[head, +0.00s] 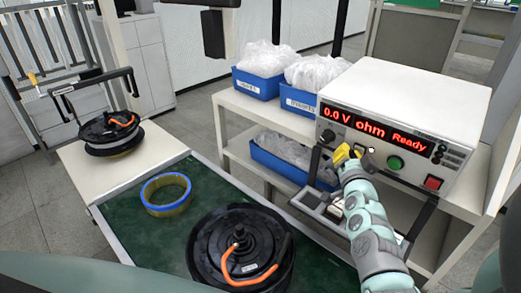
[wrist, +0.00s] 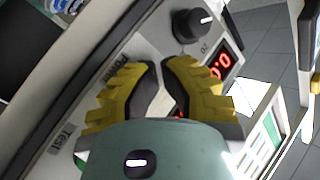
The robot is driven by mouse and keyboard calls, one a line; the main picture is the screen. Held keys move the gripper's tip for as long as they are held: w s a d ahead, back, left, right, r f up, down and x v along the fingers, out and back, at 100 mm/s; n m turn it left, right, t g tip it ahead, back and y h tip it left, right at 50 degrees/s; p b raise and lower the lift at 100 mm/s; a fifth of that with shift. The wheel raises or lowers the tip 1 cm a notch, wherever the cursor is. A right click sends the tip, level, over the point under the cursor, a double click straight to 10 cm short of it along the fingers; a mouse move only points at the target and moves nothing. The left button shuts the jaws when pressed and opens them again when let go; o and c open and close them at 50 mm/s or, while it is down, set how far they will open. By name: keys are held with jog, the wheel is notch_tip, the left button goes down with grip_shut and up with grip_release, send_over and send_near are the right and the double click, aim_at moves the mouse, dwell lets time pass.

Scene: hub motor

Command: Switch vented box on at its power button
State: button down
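The only powered box in view is a white instrument (head: 395,85), which I take as the vented box; no vents are clear. Its red display (head: 375,130) is lit and reads "0.0 V ohm Ready". My gripper (head: 350,152) is at the lower front panel, between the black knob and the green button (head: 395,162). In the wrist view, its yellow fingertips (wrist: 160,64) are close together with nothing held. A label reading like "Power" (wrist: 98,78) is beside the left finger. No power button is visible there; the fingers may hide it. Contact with the panel cannot be told.
A red switch (head: 433,182) is at the panel's right. A black knob (wrist: 190,24) is above the fingers. A black handle bar (head: 418,220) and a small tray (head: 322,203) lie below the panel. Blue bins (head: 257,84) stand left; a hub motor (head: 215,250) is on the green mat.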

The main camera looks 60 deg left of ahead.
jog(key=shift+s+d+f, duration=0.1)
jog(key=shift+s+d, duration=0.15)
jog(key=shift+s, duration=0.5)
jog(key=shift+s+d+f+p, duration=0.1)
jog(key=shift+s+d+p, duration=0.05)
jog(key=shift+s, duration=0.7)
jog(key=shift+s+d+f+p, duration=0.1)
jog(key=shift+s+d+f, duration=0.1)
jog(key=shift+s, duration=0.6)
jog(key=shift+s+d+f+p, duration=0.1)
jog(key=shift+s+d+p, duration=0.05)
jog(key=shift+s, duration=0.7)
jog(key=s+d, duration=0.1)
jog(key=s, duration=0.5)
jog(key=shift+s+d+f+b, duration=0.3)
jog(key=shift+s+f, duration=0.1)
jog(key=shift+f, duration=0.05)
